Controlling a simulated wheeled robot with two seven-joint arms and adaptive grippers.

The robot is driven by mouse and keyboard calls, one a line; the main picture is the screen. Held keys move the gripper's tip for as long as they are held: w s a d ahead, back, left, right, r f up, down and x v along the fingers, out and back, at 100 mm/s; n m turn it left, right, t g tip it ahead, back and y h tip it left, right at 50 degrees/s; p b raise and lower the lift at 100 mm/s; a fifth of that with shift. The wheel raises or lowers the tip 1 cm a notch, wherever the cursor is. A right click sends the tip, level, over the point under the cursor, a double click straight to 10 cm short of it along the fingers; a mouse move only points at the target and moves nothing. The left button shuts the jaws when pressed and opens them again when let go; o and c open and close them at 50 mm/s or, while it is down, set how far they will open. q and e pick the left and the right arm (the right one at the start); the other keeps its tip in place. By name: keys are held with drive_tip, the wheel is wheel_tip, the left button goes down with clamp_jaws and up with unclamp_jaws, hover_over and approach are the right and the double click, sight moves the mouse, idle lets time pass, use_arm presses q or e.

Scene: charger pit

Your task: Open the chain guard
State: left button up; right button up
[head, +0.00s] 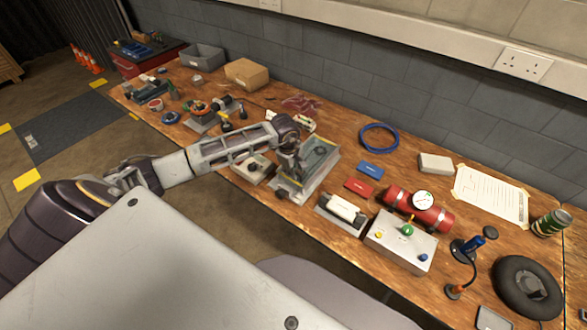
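A grey metal unit with a tilted, see-through greenish panel (320,158) stands near the front edge of the bench; it looks like the chain guard. Whether the panel is shut or partly raised is too small to tell. My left arm reaches in from the left, and my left gripper (291,158) points down at the unit's left side. It overlaps the panel's left edge in the picture; I cannot tell whether it touches. Its fingertips are too small and dark to show if they are apart. My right gripper is not in view.
To the right are a white cylinder on a grey base (342,207), a red tank with a gauge (418,207) and a control box with knobs (402,240). A grey wall (400,90) stands behind the bench.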

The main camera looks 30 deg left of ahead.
use_arm(q)
drive_tip(key=c, duration=0.6)
clamp_jaws()
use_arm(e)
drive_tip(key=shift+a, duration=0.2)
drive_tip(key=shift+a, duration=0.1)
use_arm(q)
drive_tip(key=shift+w, duration=0.15)
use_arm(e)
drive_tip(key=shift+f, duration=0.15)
